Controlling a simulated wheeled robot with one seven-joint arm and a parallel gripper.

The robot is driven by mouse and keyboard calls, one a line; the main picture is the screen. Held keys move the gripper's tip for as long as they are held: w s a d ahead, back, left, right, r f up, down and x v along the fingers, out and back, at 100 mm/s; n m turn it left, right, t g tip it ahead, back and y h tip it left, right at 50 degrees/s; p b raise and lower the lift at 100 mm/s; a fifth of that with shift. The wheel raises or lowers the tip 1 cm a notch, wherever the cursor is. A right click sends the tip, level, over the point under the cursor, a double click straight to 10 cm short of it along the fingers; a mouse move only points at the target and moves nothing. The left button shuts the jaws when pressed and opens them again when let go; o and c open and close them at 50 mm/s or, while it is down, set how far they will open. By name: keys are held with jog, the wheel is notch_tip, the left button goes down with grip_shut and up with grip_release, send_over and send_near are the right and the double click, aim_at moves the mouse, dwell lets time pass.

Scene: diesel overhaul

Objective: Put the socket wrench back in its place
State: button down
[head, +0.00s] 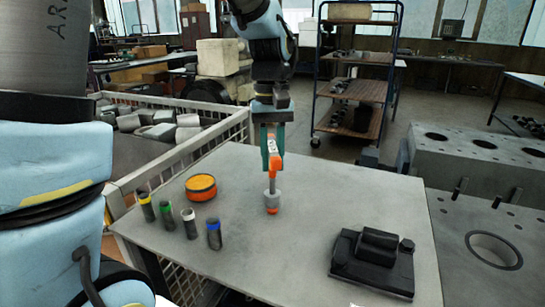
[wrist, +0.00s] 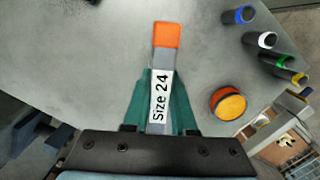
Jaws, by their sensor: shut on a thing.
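The socket wrench (head: 272,198) is in my gripper (head: 272,162), over the middle of the grey table in the head view. It shows an orange part between the fingers and a grey and orange end below. In the wrist view the wrench (wrist: 167,35) has an orange end and a white label reading "Size 24". The teal fingers (wrist: 161,85) are shut on it from both sides. I cannot tell whether its lower end touches the table. The place that belongs to the wrench is not clearly identifiable.
Several dark cylinders with coloured bands (head: 190,222) stand at the table's left, near a round orange-topped tin (head: 201,187). A black block-shaped device (head: 374,262) lies at the right front. A wire crate (head: 238,127) borders the table's left; an engine block (head: 478,165) stands right.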

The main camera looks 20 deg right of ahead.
jog(key=shift+f, duration=0.1)
dwell(0.5)
jog(key=shift+f+b, duration=0.65)
jog(key=shift+f, duration=0.4)
jog(key=shift+c, duration=0.5)
grip_release()
notch_tip(320, 180, up, 9)
jog(key=p, duration=0.8)
